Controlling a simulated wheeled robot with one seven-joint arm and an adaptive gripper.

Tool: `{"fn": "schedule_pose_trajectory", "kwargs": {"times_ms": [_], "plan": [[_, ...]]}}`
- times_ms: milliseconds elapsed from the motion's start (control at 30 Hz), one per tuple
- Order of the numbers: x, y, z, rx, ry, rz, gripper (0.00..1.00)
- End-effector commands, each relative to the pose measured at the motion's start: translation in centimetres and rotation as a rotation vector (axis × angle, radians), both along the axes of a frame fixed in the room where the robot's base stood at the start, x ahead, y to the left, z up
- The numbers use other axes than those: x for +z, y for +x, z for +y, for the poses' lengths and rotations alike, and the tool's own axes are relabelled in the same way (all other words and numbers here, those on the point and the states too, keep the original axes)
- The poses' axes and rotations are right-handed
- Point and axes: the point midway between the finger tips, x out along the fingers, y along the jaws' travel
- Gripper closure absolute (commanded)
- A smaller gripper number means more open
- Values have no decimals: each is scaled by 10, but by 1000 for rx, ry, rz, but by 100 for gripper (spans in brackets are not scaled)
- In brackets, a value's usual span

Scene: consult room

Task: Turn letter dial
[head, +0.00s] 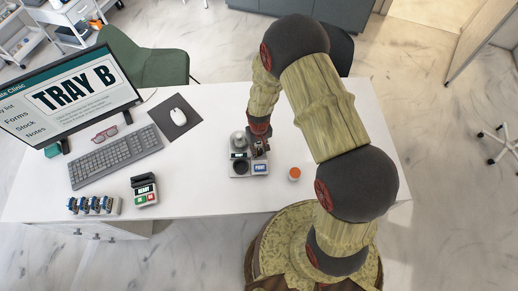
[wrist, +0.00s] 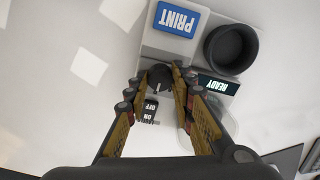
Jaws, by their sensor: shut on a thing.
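A small grey device (head: 236,172) stands on the white desk, with a blue PRINT button (wrist: 176,20), a dark round cup-like part (wrist: 231,51) and a small READY display (wrist: 217,85). In the wrist view, the black dial knob (wrist: 160,74) sits between my fingertips, beside a black ON/OFF switch (wrist: 149,110). My gripper (wrist: 162,82) points down and is shut on the dial, with a finger on each side. No letters on the dial can be made out. In the head view, my gripper (head: 259,146) largely hides the dial.
The monitor (head: 72,95) reads TRAY B. A keyboard (head: 117,156), glasses (head: 104,134) and mouse (head: 178,117) lie to the left. A READY terminal (head: 144,190) and several blue-and-grey items (head: 93,205) stand nearer the front. An orange-topped container (head: 294,174) stands right of the device.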

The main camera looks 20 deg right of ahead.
Motion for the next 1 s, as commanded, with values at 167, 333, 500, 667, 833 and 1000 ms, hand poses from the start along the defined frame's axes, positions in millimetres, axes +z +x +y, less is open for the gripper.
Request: {"fn": "schedule_pose_trajectory", "kwargs": {"times_ms": [167, 333, 500, 667, 833, 1000], "plan": [[1, 1, 0, -1, 0, -3, 100], [1, 1, 0, -1, 0, -3, 68], [0, 1, 0, -1, 0, -1, 59], [0, 0, 0, -1, 0, -1, 57], [1, 0, 0, -1, 0, -1, 57], [16, 1, 0, -1, 0, -4, 57]]}}
